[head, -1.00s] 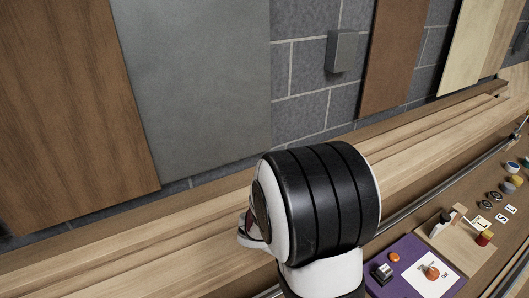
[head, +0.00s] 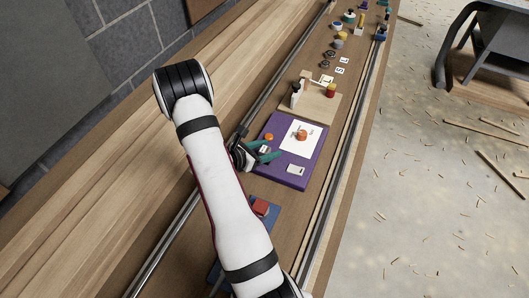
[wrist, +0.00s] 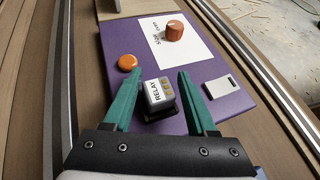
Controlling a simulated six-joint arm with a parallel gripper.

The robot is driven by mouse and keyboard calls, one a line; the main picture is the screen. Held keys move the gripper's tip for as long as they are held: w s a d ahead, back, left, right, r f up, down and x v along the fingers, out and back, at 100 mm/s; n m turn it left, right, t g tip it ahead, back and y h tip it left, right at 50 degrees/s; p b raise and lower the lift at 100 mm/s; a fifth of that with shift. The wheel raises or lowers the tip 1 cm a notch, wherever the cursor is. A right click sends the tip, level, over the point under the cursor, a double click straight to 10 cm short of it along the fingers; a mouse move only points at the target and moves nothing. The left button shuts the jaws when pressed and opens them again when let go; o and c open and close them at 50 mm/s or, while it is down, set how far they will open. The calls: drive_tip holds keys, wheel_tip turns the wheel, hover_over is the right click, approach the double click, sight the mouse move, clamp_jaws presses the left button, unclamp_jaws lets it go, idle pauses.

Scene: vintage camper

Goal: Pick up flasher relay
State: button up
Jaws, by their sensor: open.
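The flasher relay, a small white and dark block with "RELAY" lettering (wrist: 158,95), sits on a purple board (wrist: 235,105). In the wrist view it lies between the two green fingers of my gripper (wrist: 156,77), which are open with a gap on each side of it. In the head view my gripper (head: 262,154) is low over the left part of the purple board (head: 270,179), and its fingers partly cover the relay.
An orange button (wrist: 128,63), a white card (wrist: 198,46) with an orange knob (wrist: 173,31) and a flat white piece (wrist: 221,87) are on the board. A wooden block stand (head: 318,104) is beyond it. Metal rails (head: 168,250) run along the bench.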

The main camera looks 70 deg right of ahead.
drive_tip(key=shift+x, duration=1.05)
clamp_jaws()
